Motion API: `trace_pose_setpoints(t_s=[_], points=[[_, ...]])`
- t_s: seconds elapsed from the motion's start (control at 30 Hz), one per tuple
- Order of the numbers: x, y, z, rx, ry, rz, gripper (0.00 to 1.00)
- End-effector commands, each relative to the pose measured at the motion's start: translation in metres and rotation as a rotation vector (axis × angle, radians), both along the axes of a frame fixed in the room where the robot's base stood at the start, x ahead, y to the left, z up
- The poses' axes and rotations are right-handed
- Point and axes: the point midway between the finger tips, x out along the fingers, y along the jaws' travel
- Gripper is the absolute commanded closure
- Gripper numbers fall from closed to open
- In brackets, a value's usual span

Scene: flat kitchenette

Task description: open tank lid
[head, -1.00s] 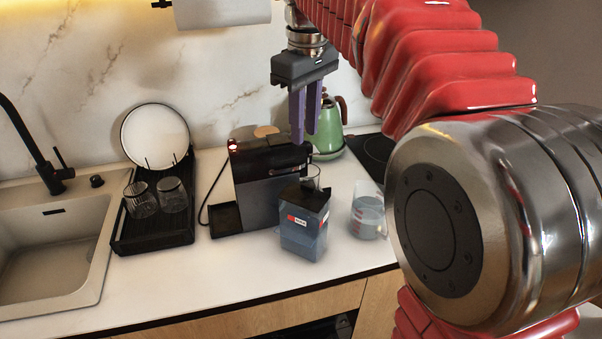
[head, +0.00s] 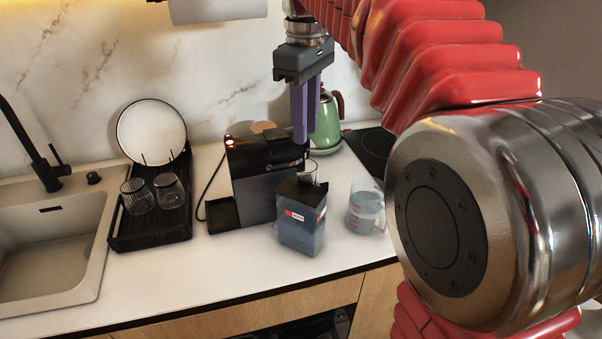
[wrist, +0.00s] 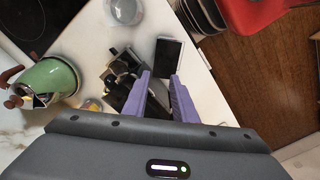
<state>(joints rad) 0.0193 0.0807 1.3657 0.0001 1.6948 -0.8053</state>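A blue-grey tank (head: 301,229) with a red and white label stands upright on the counter, in front and to the right of the dark coffee machine (head: 262,181). Its dark lid (head: 303,194) covers the top and looks shut. In the wrist view, a dark rectangular top (wrist: 168,56), apparently the tank's, lies beyond the fingertips. My gripper (head: 306,138) points down, with purple fingers above and behind the tank, near the machine's right side. The wrist view shows a gap between the fingers (wrist: 160,80) with nothing held.
A measuring jug (head: 366,210) stands right of the tank, and a clear glass (head: 309,172) behind it. A green kettle (head: 325,125) is behind my gripper. A black drying rack (head: 150,235) stands left. The front counter is clear.

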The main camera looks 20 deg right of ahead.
Motion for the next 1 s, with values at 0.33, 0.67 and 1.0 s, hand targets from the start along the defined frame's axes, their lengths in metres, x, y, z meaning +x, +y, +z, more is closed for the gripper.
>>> trace_pose_setpoints(t_s=[0.33, 0.67, 1.0], points=[[-0.001, 0.000, -0.049, 0.000, 0.004, -0.001, 0.75], [-0.001, -0.001, -0.098, 0.000, 0.003, -0.002, 0.75], [0.000, -0.001, -0.121, 0.001, 0.001, -0.002, 0.75]])
